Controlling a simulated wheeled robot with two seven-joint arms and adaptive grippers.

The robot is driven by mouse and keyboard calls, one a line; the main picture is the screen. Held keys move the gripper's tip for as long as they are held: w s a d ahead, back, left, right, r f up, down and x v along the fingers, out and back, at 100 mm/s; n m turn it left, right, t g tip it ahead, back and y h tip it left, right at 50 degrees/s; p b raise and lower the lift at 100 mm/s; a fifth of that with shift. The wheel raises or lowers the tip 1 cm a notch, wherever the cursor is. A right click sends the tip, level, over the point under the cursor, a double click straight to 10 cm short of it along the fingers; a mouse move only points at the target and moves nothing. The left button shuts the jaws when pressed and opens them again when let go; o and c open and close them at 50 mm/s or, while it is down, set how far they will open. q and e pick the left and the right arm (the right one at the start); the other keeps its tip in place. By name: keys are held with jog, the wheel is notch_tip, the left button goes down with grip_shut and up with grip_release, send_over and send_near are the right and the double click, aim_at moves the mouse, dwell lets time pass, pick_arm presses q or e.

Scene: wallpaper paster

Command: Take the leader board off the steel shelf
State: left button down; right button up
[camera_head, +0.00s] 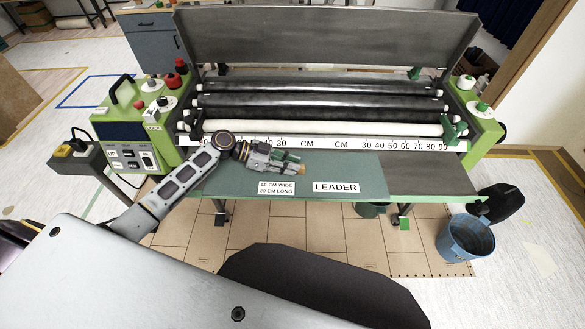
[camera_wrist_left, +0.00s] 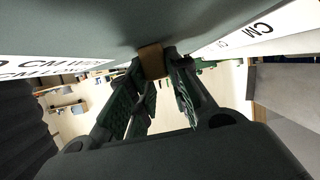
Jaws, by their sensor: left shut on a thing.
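The leader board (camera_head: 355,170) is a flat grey-green sheet with a white LEADER label and a size label. It lies over the left and middle part of the steel shelf (camera_head: 425,180) at the front of the pasting machine. My left gripper (camera_head: 297,166) is above the board's middle, shut on a small tan grip block (camera_head: 303,171). In the left wrist view the block (camera_wrist_left: 152,60) is between the fingertips, against a dark grey-green surface (camera_wrist_left: 140,20). I cannot tell whether the board touches the shelf. My right gripper is not in view.
The machine's rollers (camera_head: 320,105) and white centimetre scale (camera_head: 340,143) are just behind the board. A blue bucket (camera_head: 465,240) and a black bin (camera_head: 497,204) are on the floor at right.

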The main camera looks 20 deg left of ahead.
pick_arm(q)
notch_tip(320, 180, up, 10)
dwell(0.6)
dwell(0.5)
